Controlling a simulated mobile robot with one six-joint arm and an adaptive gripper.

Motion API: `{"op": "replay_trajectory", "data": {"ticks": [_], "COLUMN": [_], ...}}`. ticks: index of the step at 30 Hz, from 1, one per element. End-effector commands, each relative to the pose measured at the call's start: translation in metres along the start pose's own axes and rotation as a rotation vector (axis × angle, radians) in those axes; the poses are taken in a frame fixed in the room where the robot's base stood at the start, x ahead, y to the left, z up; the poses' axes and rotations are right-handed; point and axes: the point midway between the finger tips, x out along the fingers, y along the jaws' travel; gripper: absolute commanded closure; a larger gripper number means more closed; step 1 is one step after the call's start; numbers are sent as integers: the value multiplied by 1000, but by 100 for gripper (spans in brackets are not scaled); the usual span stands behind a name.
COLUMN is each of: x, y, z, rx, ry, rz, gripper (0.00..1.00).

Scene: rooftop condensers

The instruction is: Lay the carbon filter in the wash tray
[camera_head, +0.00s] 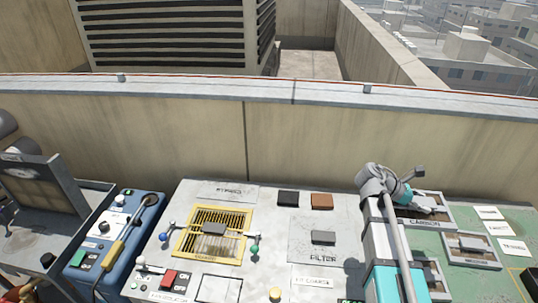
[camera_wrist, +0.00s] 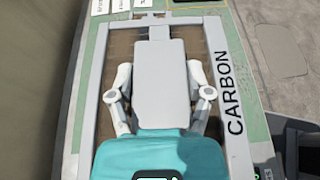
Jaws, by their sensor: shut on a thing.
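The carbon filter (camera_head: 424,223) is a grey frame with a brown inside, marked CARBON, at the right by the green mat. I cannot tell whether the filter is lifted off the mat. No tray in view can be surely told as the wash tray.
A second framed filter (camera_head: 471,247) lies on the green mat (camera_head: 440,262), near white labels (camera_head: 491,213). A yellow-framed grille (camera_head: 211,232) and a grey FILTER plate (camera_head: 322,238) are on the middle bench. A blue box (camera_head: 100,250) stands left. A parapet wall (camera_head: 310,140) runs behind.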

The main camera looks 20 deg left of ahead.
Motion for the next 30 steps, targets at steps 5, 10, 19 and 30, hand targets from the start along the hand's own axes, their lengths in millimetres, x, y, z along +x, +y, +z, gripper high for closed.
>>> {"op": "replay_trajectory", "data": {"ticks": [5,10,19,30], "x": [-9,-11,-10,-7], "y": [0,0,0,-1], "z": [22,26,25,27], "rx": [0,0,0,2], "ry": [-1,-1,-1,-1], "rz": [0,0,0,-5], "gripper": [94,94,94,94]}}
